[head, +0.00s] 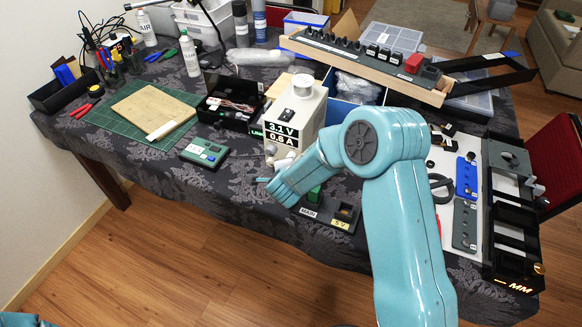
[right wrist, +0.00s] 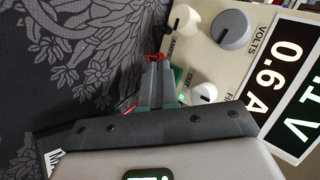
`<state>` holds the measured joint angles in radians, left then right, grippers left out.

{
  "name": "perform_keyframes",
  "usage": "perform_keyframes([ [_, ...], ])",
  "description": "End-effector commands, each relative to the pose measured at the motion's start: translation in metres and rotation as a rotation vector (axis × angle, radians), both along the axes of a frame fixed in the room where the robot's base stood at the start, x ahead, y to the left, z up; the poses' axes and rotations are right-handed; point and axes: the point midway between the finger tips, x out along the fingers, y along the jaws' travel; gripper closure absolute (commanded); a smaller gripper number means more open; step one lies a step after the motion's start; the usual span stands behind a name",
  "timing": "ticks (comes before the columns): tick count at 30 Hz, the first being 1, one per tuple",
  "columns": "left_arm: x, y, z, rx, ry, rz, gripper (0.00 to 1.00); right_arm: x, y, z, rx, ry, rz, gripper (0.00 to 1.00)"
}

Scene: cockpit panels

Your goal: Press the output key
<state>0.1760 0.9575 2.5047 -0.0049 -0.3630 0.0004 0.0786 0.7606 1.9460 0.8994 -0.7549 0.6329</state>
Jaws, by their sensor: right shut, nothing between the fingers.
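The power supply (head: 296,108) stands upright on the table with its display reading 3.1 V and 0.6 A. Its control face (right wrist: 228,60) fills the upper right of the right wrist view. A green key (right wrist: 180,78) beside the "OUT" label is partly hidden behind my fingers. My right gripper (right wrist: 155,62) is shut and empty, its tips just left of the key in that view. I cannot tell whether it touches the panel. In the head view the right gripper (head: 264,180) is low in front of the supply, and my arm covers part of it. My left gripper is out of view.
Knobs marked VOLTS (right wrist: 230,30) and AMPS (right wrist: 186,20) and a lower white knob (right wrist: 203,93) surround the key. A panel marked MAIN (head: 328,214) lies below my right arm. A green device (head: 204,152) lies to the left. Patterned cloth between them is clear.

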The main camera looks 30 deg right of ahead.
Motion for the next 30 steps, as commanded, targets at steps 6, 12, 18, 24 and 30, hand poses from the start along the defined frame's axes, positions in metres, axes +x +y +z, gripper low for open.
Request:
perform_keyframes([
  [6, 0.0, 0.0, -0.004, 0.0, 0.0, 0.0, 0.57, -0.005, 0.006, -0.001, -0.001, 0.0, 0.001, 1.0],
  [12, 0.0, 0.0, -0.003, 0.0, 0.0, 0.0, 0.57, -0.005, 0.007, 0.0, 0.0, 0.0, 0.0, 1.0],
  [18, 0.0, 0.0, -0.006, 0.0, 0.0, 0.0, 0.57, -0.01, 0.015, -0.001, 0.0, 0.0, 0.003, 1.0],
  [24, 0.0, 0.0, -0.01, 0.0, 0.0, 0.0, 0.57, -0.023, 0.032, -0.001, -0.001, 0.0, 0.002, 1.0],
  [30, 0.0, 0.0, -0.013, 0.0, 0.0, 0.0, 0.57, -0.036, 0.05, -0.001, -0.001, 0.001, 0.002, 1.0],
])
